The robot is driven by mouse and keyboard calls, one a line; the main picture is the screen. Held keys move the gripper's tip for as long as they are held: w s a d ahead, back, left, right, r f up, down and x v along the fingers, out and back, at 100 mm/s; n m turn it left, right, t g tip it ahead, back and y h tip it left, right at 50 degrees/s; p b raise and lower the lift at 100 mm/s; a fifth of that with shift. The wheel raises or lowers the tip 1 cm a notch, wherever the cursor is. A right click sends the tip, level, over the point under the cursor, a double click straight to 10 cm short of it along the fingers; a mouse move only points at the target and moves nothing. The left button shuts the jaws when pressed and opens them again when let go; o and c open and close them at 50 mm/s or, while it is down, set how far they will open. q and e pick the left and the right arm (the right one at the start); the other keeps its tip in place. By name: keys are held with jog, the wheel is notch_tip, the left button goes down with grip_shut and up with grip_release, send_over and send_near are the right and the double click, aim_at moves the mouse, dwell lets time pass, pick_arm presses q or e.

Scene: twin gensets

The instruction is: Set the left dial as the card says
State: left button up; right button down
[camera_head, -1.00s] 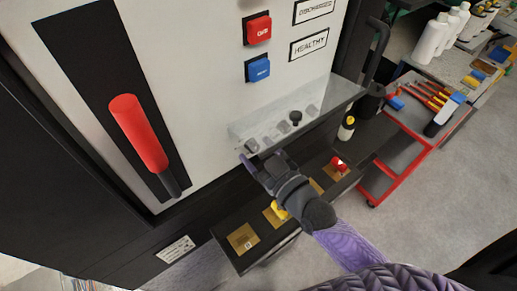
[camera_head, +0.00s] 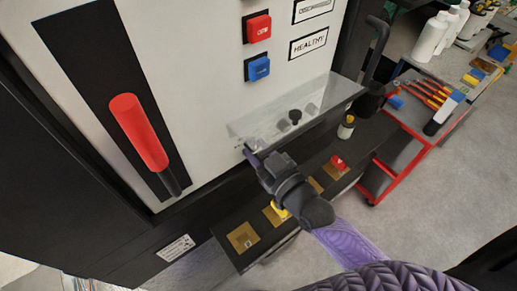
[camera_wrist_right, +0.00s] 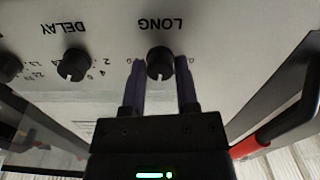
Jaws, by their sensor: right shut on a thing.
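My right gripper (camera_head: 250,156) is at the left end of the clear-covered ledge on the cabinet. In the right wrist view its two purple fingers (camera_wrist_right: 160,88) are on either side of a black dial (camera_wrist_right: 160,62) under the upside-down word LONG, shut on it. The dial has a white pointer mark at its lower edge. A second black dial (camera_wrist_right: 76,65), marked DELAY, is to its left in that view, and a third (camera_wrist_right: 8,68) is at the left edge. The scale numbers around the held dial are mostly hidden. My left gripper is not in view.
A clear cover (camera_head: 325,95) is over the dial ledge. A red-handled lever (camera_head: 138,130) and red (camera_head: 258,29) and blue (camera_head: 258,68) buttons are on the cabinet. A black shelf with colored knobs (camera_head: 339,161) is below. A red-framed cart (camera_head: 408,165) stands right.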

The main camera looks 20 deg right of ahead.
jog(key=shift+m+p, duration=0.5)
jog(key=shift+m, duration=3.2)
jog(key=shift+c, duration=1.8)
grip_release()
jog(key=b+v, duration=0.1)
jog(key=v, duration=0.9)
